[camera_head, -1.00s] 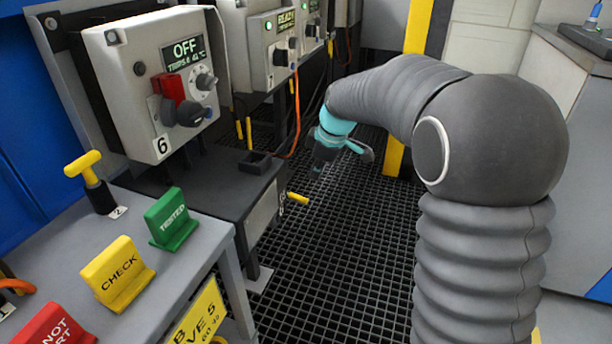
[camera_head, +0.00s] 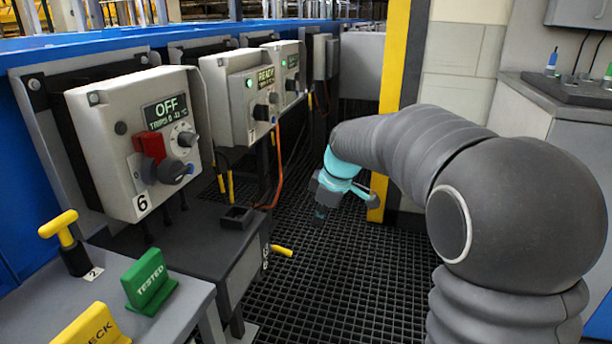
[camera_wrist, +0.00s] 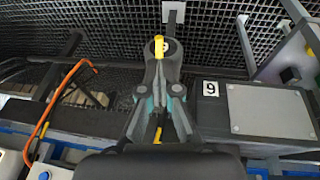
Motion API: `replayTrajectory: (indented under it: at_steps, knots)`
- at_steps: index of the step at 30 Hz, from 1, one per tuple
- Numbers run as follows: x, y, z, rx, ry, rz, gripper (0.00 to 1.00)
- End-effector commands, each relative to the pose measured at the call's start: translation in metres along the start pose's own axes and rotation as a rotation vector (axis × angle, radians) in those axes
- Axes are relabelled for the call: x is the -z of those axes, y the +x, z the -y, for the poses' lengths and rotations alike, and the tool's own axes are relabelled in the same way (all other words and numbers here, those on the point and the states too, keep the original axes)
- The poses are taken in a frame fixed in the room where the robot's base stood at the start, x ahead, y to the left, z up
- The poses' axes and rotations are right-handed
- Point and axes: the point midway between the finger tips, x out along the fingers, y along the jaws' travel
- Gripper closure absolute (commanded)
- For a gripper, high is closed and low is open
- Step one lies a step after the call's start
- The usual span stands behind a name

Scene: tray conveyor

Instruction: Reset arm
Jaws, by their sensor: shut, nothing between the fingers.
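My arm is bent over at the right of the head view, with its teal wrist hanging down over the dark floor grating. My gripper (camera_head: 320,213) points downward at the wrist's end, small and dark in that view. In the wrist view my gripper (camera_wrist: 159,48) has its fingers together at the tips with nothing held. A yellow handle-like piece (camera_wrist: 165,62) shows at the fingertips there, but I cannot tell its depth from the picture; the fingers stand apart from the control boxes in the head view.
A control box (camera_head: 140,115) marked 6 reads OFF; another (camera_head: 245,95) reads READY. A grey bench (camera_head: 185,310) at lower left bears a green TESTED sign (camera_head: 148,280), a yellow CHECK sign (camera_head: 92,328) and a yellow-handled tool (camera_head: 64,235). A yellow post (camera_head: 393,90) stands behind my arm. Open grating lies below.

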Motion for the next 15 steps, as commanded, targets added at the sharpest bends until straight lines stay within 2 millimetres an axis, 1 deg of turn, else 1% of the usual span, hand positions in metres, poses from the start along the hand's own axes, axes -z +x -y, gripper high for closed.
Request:
replayTrajectory:
  at_steps: [2, 4, 6, 8, 11, 15]
  knots:
    - [-0.002, 0.002, 0.000, -0.003, 0.100, 0.007, 1.00]
    - [-0.010, 0.010, 0.007, 0.011, 0.212, 0.029, 1.00]
    - [-0.021, 0.018, 0.018, 0.023, 0.325, 0.056, 1.00]
    - [-0.029, 0.019, 0.029, 0.024, 0.416, 0.076, 1.00]
    - [-0.046, 0.013, 0.051, 0.010, 0.568, 0.104, 1.00]
    - [-0.071, -0.008, 0.088, -0.032, 0.781, 0.128, 1.00]
